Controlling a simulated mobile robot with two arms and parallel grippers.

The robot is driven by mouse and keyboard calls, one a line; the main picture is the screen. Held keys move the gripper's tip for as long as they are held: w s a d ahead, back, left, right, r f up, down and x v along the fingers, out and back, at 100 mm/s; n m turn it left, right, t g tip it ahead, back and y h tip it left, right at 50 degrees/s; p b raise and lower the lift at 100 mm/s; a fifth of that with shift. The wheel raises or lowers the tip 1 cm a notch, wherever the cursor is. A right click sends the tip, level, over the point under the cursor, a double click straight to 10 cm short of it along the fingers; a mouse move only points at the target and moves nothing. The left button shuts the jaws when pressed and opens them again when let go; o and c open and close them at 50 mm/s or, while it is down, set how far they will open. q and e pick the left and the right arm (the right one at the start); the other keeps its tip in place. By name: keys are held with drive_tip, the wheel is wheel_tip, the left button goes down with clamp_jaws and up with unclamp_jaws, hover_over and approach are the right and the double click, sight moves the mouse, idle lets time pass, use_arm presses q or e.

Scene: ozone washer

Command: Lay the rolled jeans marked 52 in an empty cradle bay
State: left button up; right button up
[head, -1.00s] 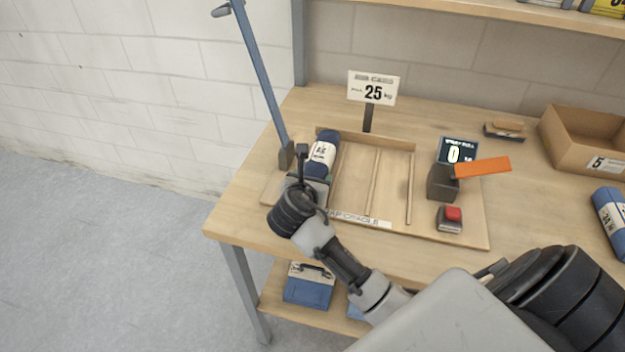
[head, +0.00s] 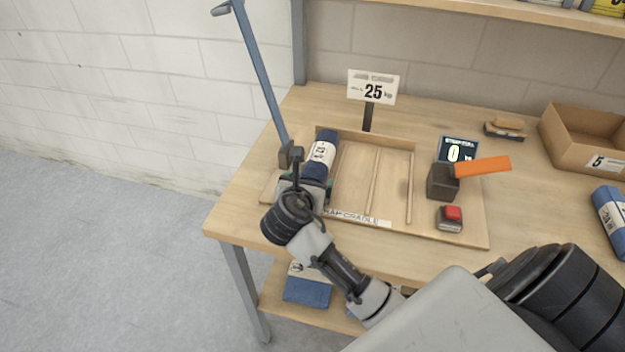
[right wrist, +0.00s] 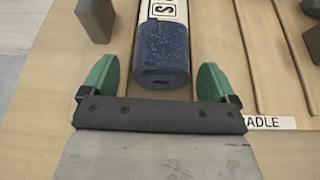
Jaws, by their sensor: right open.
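A dark blue denim roll (head: 325,137) with a white label lies lengthwise in the leftmost bay of the wooden cradle (head: 385,143). The label's number is not legible; the right wrist view shows only part of a character on the roll (right wrist: 160,48). My right gripper (head: 309,180) is at the roll's near end. In the right wrist view its green fingers (right wrist: 160,80) stand open, one on each side of that end, with gaps beside the denim. The cradle's other bays, to the right, are empty. My left gripper is not in view.
A blue post (head: 262,85) rises just left of the cradle. A 25 kg sign (head: 373,88) stands behind it. Right of the bays are a display (head: 458,149), an orange flag (head: 482,167) and a red button (head: 453,213). Another blue roll (head: 611,222) and a cardboard box (head: 570,145) are far right.

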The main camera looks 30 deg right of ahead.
drive_tip(key=v, duration=0.9)
drive_tip(key=shift+s, duration=0.2)
drive_tip(key=shift+f, duration=0.1)
